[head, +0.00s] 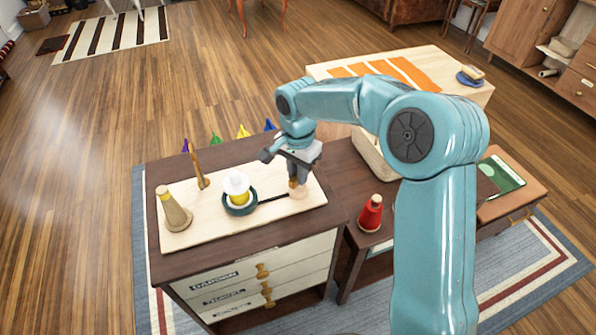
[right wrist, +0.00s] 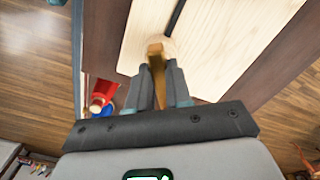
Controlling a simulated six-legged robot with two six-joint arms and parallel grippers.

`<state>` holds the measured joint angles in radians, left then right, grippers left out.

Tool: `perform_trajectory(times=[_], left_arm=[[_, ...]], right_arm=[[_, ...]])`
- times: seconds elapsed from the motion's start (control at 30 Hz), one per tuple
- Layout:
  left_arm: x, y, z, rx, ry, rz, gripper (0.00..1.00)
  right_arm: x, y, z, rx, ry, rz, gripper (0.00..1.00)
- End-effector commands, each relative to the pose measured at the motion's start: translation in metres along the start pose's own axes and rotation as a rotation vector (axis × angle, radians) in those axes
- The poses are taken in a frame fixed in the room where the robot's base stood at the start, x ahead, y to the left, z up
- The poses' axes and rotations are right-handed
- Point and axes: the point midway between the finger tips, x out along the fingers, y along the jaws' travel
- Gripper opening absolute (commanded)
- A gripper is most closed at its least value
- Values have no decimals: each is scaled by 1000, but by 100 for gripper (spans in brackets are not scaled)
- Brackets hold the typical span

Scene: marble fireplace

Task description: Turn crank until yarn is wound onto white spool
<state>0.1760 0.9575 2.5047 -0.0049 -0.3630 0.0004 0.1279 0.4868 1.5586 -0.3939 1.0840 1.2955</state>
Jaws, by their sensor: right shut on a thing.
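A light wooden board (head: 205,220) lies on a dark cabinet top. On it stands a white-topped spool (head: 236,182) with a yellow band below, set in a dark teal ring (head: 240,209). A dark crank arm (head: 273,199) runs right from the ring to a wooden crank handle (head: 293,184). My right gripper (head: 297,178) is shut on that handle from above. In the right wrist view the crank handle (right wrist: 156,62) sits between the fingertips (right wrist: 158,82). A tan cone of yarn (head: 174,210) stands at the board's left end. No strand of yarn is clear. My left gripper is out of view.
A thin wooden post (head: 197,168) rises behind the cone. Several coloured pointed items, one green (head: 217,139), show past the back edge. A red spool (head: 371,213) stands on a lower surface to the right. My right arm crosses the right side.

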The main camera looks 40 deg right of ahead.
Motion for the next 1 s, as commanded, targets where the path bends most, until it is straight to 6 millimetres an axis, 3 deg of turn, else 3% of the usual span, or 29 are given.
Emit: perform_trajectory(times=[0.4, 0.97, 1.0], left_arm=[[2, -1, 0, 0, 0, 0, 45], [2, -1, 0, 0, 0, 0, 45], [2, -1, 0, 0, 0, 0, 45]], right_arm=[[-1, -1, -2, 192, 5, -5, 0], [-2, 0, -2, 221, 6, -5, 0], [-2, 0, -2, 221, 6, -5, 26]])
